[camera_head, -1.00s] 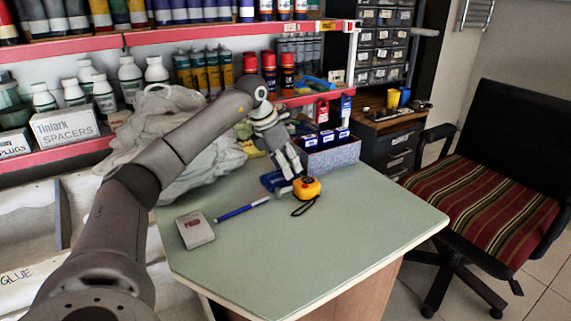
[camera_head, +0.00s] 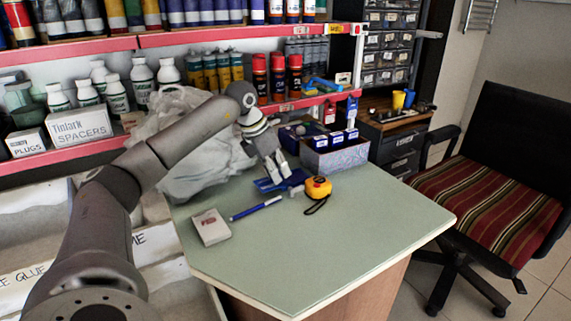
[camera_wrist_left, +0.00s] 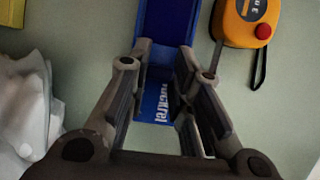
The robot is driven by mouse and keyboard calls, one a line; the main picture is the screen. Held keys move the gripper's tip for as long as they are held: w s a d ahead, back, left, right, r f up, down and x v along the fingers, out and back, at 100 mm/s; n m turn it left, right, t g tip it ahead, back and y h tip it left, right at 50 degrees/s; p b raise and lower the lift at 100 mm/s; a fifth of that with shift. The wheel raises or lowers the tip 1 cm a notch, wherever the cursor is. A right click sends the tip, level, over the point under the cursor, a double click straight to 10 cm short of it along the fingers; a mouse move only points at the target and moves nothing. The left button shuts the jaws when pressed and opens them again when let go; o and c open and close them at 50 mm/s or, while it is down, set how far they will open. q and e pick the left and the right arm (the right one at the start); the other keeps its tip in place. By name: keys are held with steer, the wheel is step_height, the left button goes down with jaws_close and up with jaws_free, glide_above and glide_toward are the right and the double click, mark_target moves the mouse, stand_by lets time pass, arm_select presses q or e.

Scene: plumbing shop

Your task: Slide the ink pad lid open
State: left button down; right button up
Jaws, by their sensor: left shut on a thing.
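The ink pad lies near the back of the green table. Its blue lid (camera_head: 265,185) is drawn out to the left of the darker blue base (camera_head: 298,178) in the head view. In the left wrist view the lid (camera_wrist_left: 157,103), with white lettering, sits between my fingers, and the open base (camera_wrist_left: 168,30) shows at the top with its dark inside exposed. My left gripper (camera_head: 275,178) reaches down onto the lid and is shut on it; it also shows in the left wrist view (camera_wrist_left: 160,72). My right gripper is not in view.
A yellow tape measure (camera_head: 318,187) lies close to the right of the pad. A bin with blue boxes (camera_head: 336,156) stands behind, crumpled plastic (camera_head: 185,150) at left. The table's front right is clear.

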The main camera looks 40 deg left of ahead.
arm_select(q)
steer(key=shift+s+a, duration=0.25)
steer(key=shift+s, duration=0.6)
steer(key=shift+w+d, duration=0.1)
steer(key=shift+w, duration=0.1)
steer(key=c, duration=1.3)
jaws_free()
steer(key=v, duration=1.2)
